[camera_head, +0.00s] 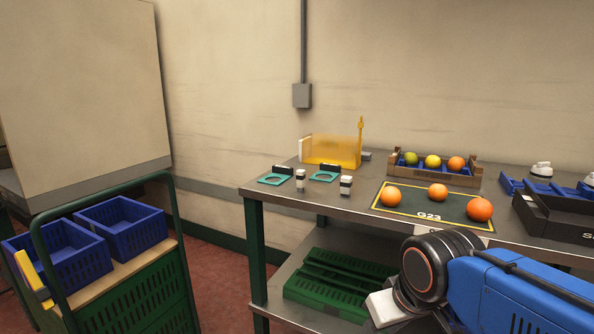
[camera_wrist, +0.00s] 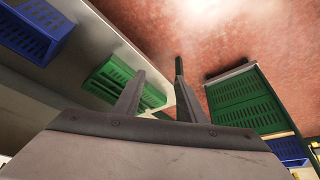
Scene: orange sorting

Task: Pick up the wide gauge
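Two flat teal ring gauges with dark upright grips lie on the steel table: a left gauge (camera_head: 270,181) and a right gauge (camera_head: 322,178). Both lie near the table's left end in the head view. I cannot tell from their size here which is the wide one. No gauge shows in the wrist view. My gripper (camera_wrist: 160,85) has its two fingers apart with nothing between them. In the head view my arm is at the lower right, in front of the table and well away from the gauges.
Two small black-and-white objects (camera_head: 345,186) stand near the gauges. A yellow translucent box (camera_head: 333,152) is behind them. Oranges lie on a dark mat (camera_head: 411,205); a fruit crate (camera_head: 465,180) is behind. A cart with blue crates (camera_head: 122,223) stands left. Green crates (camera_head: 335,282) sit below the table.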

